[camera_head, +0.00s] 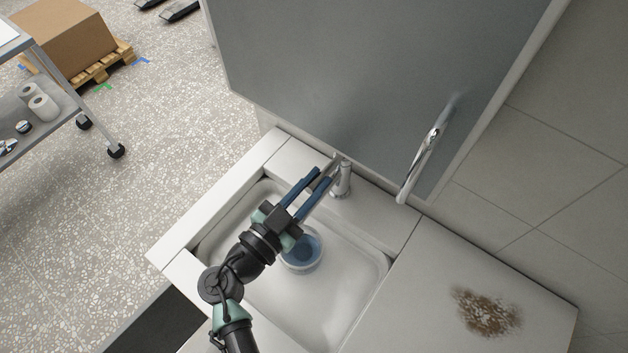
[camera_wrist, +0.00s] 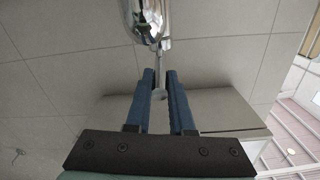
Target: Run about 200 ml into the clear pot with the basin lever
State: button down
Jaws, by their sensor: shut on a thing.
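The clear pot (camera_head: 303,262) stands in the basin (camera_head: 345,290), below and partly behind my gripper; its inside looks bluish, and I cannot tell the water level. The chrome basin tap (camera_head: 343,182) stands at the back of the basin and also shows at the top of the wrist view (camera_wrist: 147,18). My gripper (camera_head: 322,175) reaches over the basin to the tap. In the wrist view its blue fingers are shut on the thin basin lever (camera_wrist: 161,55). I cannot make out a water stream.
The counter (camera_head: 430,310) on the right has a brown stain (camera_head: 487,312). A grey panel (camera_head: 350,80) rises behind the basin. A trolley (camera_head: 60,105) and a carton (camera_head: 75,38) stand far left.

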jog(key=shift+r, duration=0.1)
dwell(0.3)
jog(key=shift+w+r+g+y, duration=0.1)
jog(key=shift+r+g+y, duration=0.2)
jog(key=shift+g, duration=0.1)
jog(key=c, duration=0.8)
grip_release()
jog(key=shift+b+v, duration=2)
jog(key=shift+v, duration=4.5)
